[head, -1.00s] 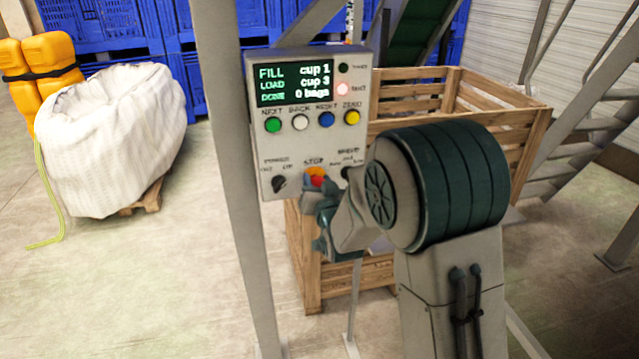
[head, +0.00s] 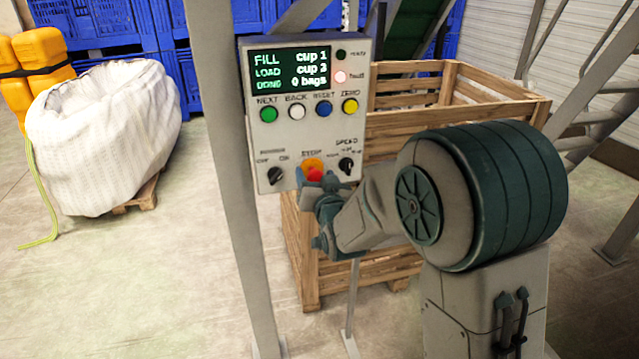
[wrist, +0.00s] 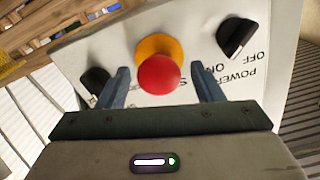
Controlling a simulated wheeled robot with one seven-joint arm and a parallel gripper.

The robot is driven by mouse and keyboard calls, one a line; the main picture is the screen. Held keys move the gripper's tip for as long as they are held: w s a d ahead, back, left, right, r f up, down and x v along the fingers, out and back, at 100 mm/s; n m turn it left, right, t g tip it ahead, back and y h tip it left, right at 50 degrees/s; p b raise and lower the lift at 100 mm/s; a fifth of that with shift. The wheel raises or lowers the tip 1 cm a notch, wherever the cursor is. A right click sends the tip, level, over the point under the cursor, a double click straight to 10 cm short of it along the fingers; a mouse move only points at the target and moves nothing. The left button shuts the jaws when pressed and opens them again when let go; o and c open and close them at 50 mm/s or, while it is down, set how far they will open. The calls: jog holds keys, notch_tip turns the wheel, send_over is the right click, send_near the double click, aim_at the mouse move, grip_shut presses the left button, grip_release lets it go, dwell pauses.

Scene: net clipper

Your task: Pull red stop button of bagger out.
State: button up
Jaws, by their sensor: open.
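The red stop button (head: 314,174) sits on a yellow-orange base low on the bagger's grey control panel (head: 262,150). In the wrist view the round red button (wrist: 158,75) shows whole in front of its yellow collar (wrist: 156,46). My gripper (wrist: 163,80) is open, with one finger to each side of the button and a gap on both sides. The fingers point toward the panel. In the head view my gripper (head: 322,190) is just below and right of the button and partly hides its lower edge.
The panel has a selector knob on each side of the button: the power knob (head: 276,176) and the speed knob (head: 346,165). A wooden crate (head: 440,125) stands behind; a grey post (head: 222,150) stands left.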

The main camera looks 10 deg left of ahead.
jog(key=b+v, duration=0.5)
jog(key=v, duration=0.8)
jog(key=shift+s+b, duration=0.35)
jog(key=shift+s, duration=0.05)
jog(key=shift+d, duration=0.15)
